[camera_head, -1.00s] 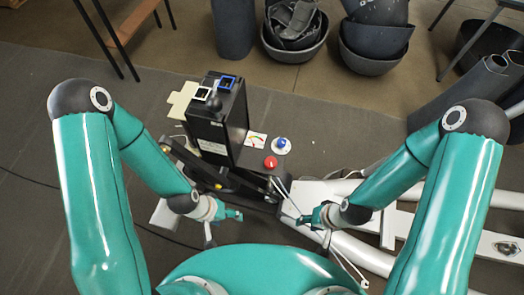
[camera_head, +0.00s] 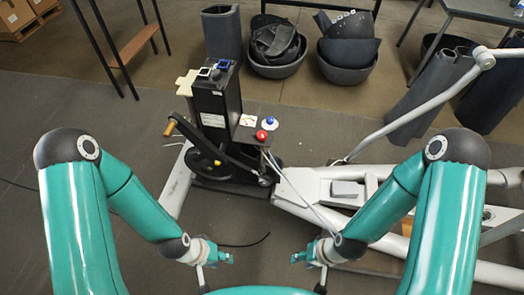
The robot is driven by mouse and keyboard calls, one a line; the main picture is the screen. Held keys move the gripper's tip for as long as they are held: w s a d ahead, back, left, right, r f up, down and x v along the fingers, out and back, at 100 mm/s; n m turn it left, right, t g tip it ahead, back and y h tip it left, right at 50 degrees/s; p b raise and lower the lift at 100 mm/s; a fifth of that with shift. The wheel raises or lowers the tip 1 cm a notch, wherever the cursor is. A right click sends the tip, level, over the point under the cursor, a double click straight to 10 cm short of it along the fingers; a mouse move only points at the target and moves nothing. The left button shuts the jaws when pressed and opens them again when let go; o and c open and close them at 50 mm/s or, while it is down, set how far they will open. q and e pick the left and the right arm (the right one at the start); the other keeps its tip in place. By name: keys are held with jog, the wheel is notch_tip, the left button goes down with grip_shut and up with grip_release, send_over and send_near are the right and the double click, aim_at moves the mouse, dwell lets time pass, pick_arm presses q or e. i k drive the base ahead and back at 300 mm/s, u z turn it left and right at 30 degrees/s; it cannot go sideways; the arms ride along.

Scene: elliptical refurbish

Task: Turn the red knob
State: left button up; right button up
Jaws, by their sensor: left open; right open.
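The red knob (camera_head: 261,135) is on the elliptical machine, at the lower right of its black upright housing (camera_head: 213,110). A blue knob (camera_head: 270,121) on a white round plate sits just behind and right of it. A white dial plate with a small gauge (camera_head: 248,120) is left of the blue knob. My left gripper (camera_head: 230,258) is open and empty, well below and left of the red knob in the picture. My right gripper (camera_head: 296,257) is open and empty, below and right of the knob. Neither gripper touches anything.
The machine's pale frame (camera_head: 310,185) extends right, with a grey pole (camera_head: 420,105) rising there. A black crank arm with a wooden handle (camera_head: 170,127) is at left. Thin pale cables hang near the red knob. Dark bins (camera_head: 345,60) and rolled mats (camera_head: 430,90) stand behind.

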aim_at(262, 135)
jog(key=u, duration=0.95)
jog(key=k, duration=0.1)
jog(key=u, duration=0.35)
jog(key=i, duration=0.75)
jog(key=u, duration=1.05)
jog(key=i, duration=0.2)
jog(key=z, duration=3.2)
